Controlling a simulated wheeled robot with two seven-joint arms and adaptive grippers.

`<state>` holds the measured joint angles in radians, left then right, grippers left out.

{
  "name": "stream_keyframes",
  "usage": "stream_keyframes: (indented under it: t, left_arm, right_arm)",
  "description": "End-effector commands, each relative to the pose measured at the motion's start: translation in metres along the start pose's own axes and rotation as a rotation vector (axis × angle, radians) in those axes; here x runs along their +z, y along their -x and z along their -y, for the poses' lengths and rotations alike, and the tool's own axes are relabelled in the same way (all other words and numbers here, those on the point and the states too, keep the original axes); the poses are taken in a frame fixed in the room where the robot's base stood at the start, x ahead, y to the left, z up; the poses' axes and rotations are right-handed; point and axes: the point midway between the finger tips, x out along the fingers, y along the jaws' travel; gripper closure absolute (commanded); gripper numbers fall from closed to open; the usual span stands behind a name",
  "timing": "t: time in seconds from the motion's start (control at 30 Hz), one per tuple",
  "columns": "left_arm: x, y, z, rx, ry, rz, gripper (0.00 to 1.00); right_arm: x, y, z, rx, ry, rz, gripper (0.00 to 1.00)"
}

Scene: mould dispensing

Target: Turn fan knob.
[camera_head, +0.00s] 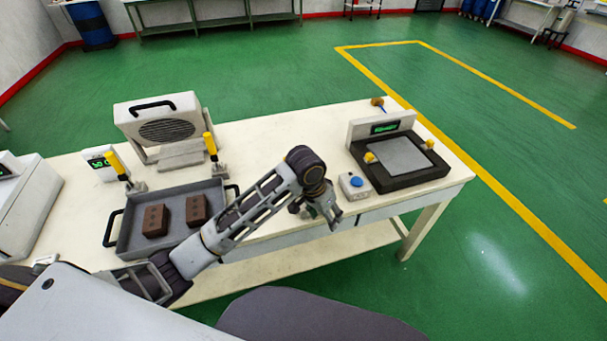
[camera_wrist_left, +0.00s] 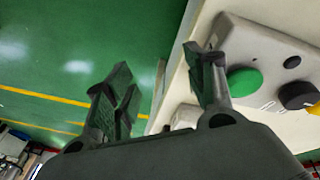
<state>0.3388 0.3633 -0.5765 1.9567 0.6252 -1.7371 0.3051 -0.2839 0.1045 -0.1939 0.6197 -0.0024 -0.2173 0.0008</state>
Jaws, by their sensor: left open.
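My left gripper (camera_head: 330,212) is at the front edge of the white table (camera_head: 282,140), at the end of my arm from the lower left. In the left wrist view its two dark fingers stand apart and empty (camera_wrist_left: 158,66). A grey control box (camera_wrist_left: 237,42) with a green button (camera_wrist_left: 244,81) and a black knob (camera_wrist_left: 298,95) lies at the right there, beside the right finger. I cannot tell whether that knob is the fan's. The fan (camera_head: 165,129), a pale box with a round grille and black handle, stands at the table's back left. No knob shows on it.
A grey tray (camera_head: 128,226) with two brown blocks (camera_head: 155,221) (camera_head: 196,210) lies left of my arm, near yellow-handled clamps (camera_head: 115,164) (camera_head: 209,145). Open green floor lies beyond.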

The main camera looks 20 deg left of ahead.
Motion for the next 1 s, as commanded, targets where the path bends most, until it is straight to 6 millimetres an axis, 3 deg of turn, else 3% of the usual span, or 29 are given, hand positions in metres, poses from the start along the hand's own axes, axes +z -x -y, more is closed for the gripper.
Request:
stream_keyframes:
  t: [0.43, 1.0]
  left_arm:
    - [-0.026, 0.015, 0.017, -0.03, 0.006, 0.055, 0.45]
    - [-0.059, 0.049, 0.052, -0.089, 0.056, 0.126, 0.45]
  right_arm:
    - [0.015, 0.001, 0.003, -0.004, 0.0, 0.015, 0.73]
    - [0.002, 0.0, 0.001, 0.0, 0.0, 0.002, 0.73]
